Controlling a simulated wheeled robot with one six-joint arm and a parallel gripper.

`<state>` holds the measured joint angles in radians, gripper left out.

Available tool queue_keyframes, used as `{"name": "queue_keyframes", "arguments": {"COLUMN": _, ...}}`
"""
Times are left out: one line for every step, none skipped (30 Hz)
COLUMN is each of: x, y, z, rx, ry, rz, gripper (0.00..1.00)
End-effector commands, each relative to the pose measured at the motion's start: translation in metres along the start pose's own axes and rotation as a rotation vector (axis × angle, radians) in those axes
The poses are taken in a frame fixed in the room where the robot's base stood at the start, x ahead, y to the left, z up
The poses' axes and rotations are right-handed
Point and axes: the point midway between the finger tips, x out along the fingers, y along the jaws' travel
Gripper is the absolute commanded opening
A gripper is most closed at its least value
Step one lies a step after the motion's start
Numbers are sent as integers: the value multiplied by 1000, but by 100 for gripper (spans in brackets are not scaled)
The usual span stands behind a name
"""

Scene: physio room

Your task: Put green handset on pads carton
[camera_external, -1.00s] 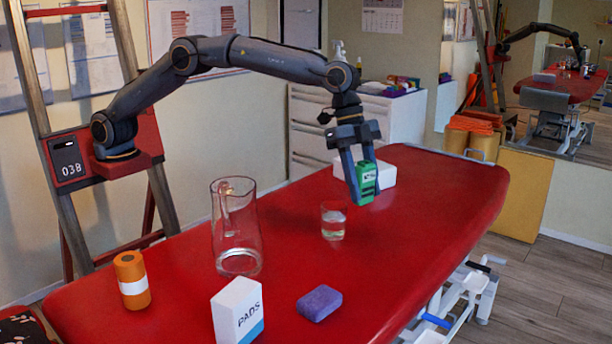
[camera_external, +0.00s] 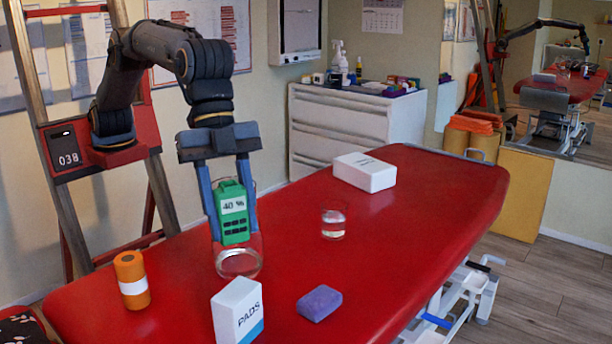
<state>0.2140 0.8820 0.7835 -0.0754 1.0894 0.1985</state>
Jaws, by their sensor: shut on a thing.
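The green handset (camera_external: 233,214) has a pale display reading "40 %" and dark keys. The pads carton (camera_external: 237,312) is a white box marked "PADS" with a blue lower corner. It stands upright at the front of the table, below and slightly right of the handset in the picture. Its top is clear.
A purple block (camera_external: 319,303) lies right of the carton. A glass of water (camera_external: 333,224) and a white box (camera_external: 365,172) stand farther back on the red table (camera_external: 420,220).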

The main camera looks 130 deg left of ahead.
Motion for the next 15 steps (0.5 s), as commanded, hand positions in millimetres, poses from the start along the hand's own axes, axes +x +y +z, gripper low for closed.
{"name": "queue_keyframes", "arguments": {"x": 4, "y": 4, "z": 1, "rx": 1, "ry": -2, "rz": 1, "gripper": 14}}
{"name": "queue_keyframes", "arguments": {"x": 7, "y": 5, "z": 3, "rx": 1, "ry": -3, "rz": 1, "gripper": 14}}
{"name": "queue_keyframes", "arguments": {"x": 13, "y": 5, "z": 5, "rx": 1, "ry": -3, "rz": 1, "gripper": 14}}
{"name": "queue_keyframes", "arguments": {"x": 18, "y": 5, "z": 8, "rx": 1, "ry": -4, "rz": 1, "gripper": 14}}
{"name": "queue_keyframes", "arguments": {"x": 24, "y": 5, "z": 10, "rx": 1, "ry": -4, "rz": 1, "gripper": 14}}
{"name": "queue_keyframes", "arguments": {"x": 30, "y": 5, "z": 13, "rx": 1, "ry": -4, "rz": 1, "gripper": 14}}
{"name": "queue_keyframes", "arguments": {"x": 35, "y": 5, "z": 15, "rx": 1, "ry": -3, "rz": 1, "gripper": 14}}
{"name": "queue_keyframes", "arguments": {"x": 40, "y": 5, "z": 16, "rx": 1, "ry": -2, "rz": 1, "gripper": 14}}
{"name": "queue_keyframes", "arguments": {"x": 45, "y": 5, "z": 19, "rx": 1, "ry": -2, "rz": 1, "gripper": 14}}
{"name": "queue_keyframes", "arguments": {"x": 48, "y": 5, "z": 20, "rx": 1, "ry": -1, "rz": 1, "gripper": 14}}
{"name": "queue_keyframes", "arguments": {"x": 51, "y": 5, "z": 21, "rx": 0, "ry": -1, "rz": 1, "gripper": 14}}
{"name": "queue_keyframes", "arguments": {"x": 54, "y": 5, "z": 22, "rx": 1, "ry": -1, "rz": 1, "gripper": 14}}
{"name": "queue_keyframes", "arguments": {"x": 55, "y": 5, "z": 23, "rx": 1, "ry": -1, "rz": 1, "gripper": 14}}
{"name": "queue_keyframes", "arguments": {"x": 57, "y": 5, "z": 24, "rx": 1, "ry": -1, "rz": 1, "gripper": 14}}
{"name": "queue_keyframes", "arguments": {"x": 59, "y": 4, "z": 24, "rx": 0, "ry": -1, "rz": 1, "gripper": 14}}
